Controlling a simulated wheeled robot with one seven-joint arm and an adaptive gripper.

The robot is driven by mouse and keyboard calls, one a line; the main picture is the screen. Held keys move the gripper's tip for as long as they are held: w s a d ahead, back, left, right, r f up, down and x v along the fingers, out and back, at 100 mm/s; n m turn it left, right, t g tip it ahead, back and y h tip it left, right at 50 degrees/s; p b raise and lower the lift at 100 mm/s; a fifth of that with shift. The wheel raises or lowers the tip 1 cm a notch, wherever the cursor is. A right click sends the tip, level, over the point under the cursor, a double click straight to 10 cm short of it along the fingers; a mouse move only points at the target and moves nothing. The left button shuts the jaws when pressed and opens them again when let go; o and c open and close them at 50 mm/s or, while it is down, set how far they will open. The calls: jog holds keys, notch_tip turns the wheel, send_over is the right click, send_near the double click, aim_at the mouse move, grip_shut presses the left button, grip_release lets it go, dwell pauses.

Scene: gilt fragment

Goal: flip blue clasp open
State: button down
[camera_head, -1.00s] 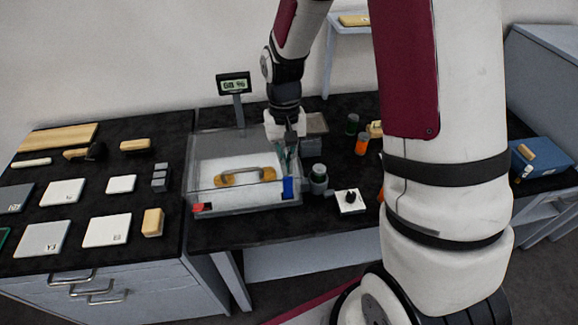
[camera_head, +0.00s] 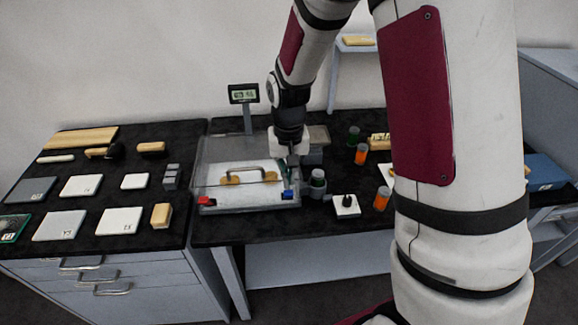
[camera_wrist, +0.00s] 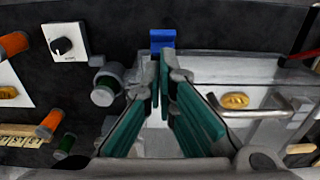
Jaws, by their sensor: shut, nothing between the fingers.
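The blue clasp (camera_head: 288,195) is at the front right corner of a clear-lidded box (camera_head: 240,205). In the wrist view the blue clasp (camera_wrist: 162,37) shows just beyond the fingertips. My gripper (camera_head: 291,175) points down at that corner, with its teal fingers right behind the clasp. In the wrist view my gripper (camera_wrist: 162,68) has its fingertips together with nothing between them. I cannot tell whether they touch the clasp, nor how far it is tilted. A red clasp (camera_head: 204,200) is at the box's front left corner.
The lid carries a handle (camera_head: 249,172). A grey-green jar (camera_head: 317,184) stands close to the box's right, then a white plate with a black knob (camera_head: 346,205). Orange bottles (camera_head: 361,154) stand farther right. A display (camera_head: 243,94) rises behind the box.

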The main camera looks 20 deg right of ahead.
jog(key=shift+w+f, duration=0.1)
jog(key=shift+w, duration=0.1)
jog(key=shift+w+d+f+b, duration=0.25)
jog(key=shift+w+b, duration=0.15)
jog(key=shift+w, duration=0.2)
